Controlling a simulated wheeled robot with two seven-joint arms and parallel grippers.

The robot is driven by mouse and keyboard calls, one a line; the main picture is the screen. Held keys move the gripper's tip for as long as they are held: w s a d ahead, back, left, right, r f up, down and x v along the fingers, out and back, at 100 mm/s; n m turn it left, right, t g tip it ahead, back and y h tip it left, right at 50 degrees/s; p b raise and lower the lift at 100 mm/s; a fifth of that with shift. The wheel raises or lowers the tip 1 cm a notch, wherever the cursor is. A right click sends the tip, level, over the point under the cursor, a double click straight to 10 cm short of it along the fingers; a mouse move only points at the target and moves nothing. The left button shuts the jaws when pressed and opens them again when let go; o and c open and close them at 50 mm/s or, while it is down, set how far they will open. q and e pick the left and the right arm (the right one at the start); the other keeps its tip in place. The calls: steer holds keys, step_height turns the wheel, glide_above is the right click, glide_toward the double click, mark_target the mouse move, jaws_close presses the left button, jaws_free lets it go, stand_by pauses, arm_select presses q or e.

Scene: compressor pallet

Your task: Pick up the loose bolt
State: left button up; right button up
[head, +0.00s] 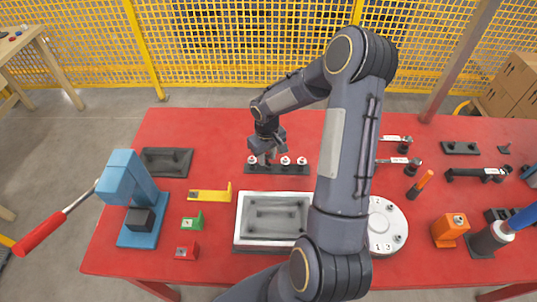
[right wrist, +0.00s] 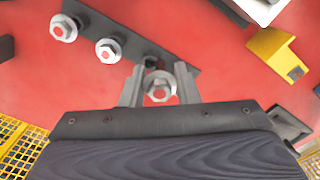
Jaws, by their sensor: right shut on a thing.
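A dark rack strip (head: 276,170) lies on the red table and carries bolts with pale hex heads. Two bolts stand free at its right, one (head: 285,161) and another (head: 302,161). My right gripper (head: 264,158) points down at the left part of the strip. In the right wrist view its fingers (right wrist: 158,80) are shut on a silver flanged bolt (right wrist: 159,88). The other two bolts show up left there. I cannot tell whether the held bolt is clear of the strip. My left gripper is not in view.
A silver tray (head: 238,240), a yellow bracket (head: 209,195), a green block (head: 192,222) and a red block (head: 186,252) lie nearer. A blue press (head: 128,180) stands left. A white round plate (head: 389,225) and tools are right. The table behind the strip is clear.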

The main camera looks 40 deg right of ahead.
steer(key=s+a+r+b, duration=0.1)
steer(key=s+a+r, duration=0.3)
steer(key=s+a, duration=0.4)
steer(key=shift+s+a+r+b, duration=0.15)
steer(key=shift+a+r+b, duration=0.25)
steer(key=shift+a, duration=1.6)
step_height(320, 180, down, 4)
steer(key=b, duration=0.4)
steer(key=shift+f, duration=0.1)
steer(key=shift+f+b, duration=0.7)
steer(key=shift+b, duration=0.2)
